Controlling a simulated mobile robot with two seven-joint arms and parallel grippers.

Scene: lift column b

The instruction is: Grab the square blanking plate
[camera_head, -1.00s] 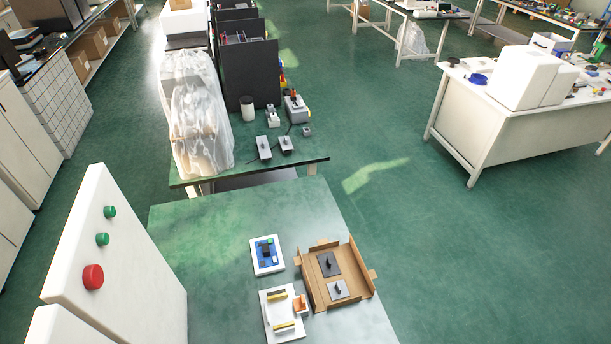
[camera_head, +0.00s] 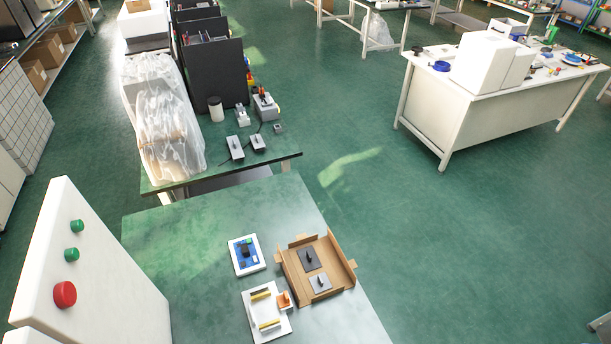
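An open cardboard box (camera_head: 339,249) lies on the near table. In it are two flat square plates, each with a dark upright knob: a dark grey plate (camera_head: 304,263) toward the back and a light grey plate (camera_head: 325,285) toward the front. I cannot tell from the view which of them is the blanking plate. Neither of my grippers shows in the head view.
A white fixture (camera_head: 249,304) with yellow bars and an orange block stands left of the box. A white-framed blue board (camera_head: 259,262) lies behind it. A white panel (camera_head: 105,265) with green and red buttons rises at the left. The near table's (camera_head: 180,240) back left is clear.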

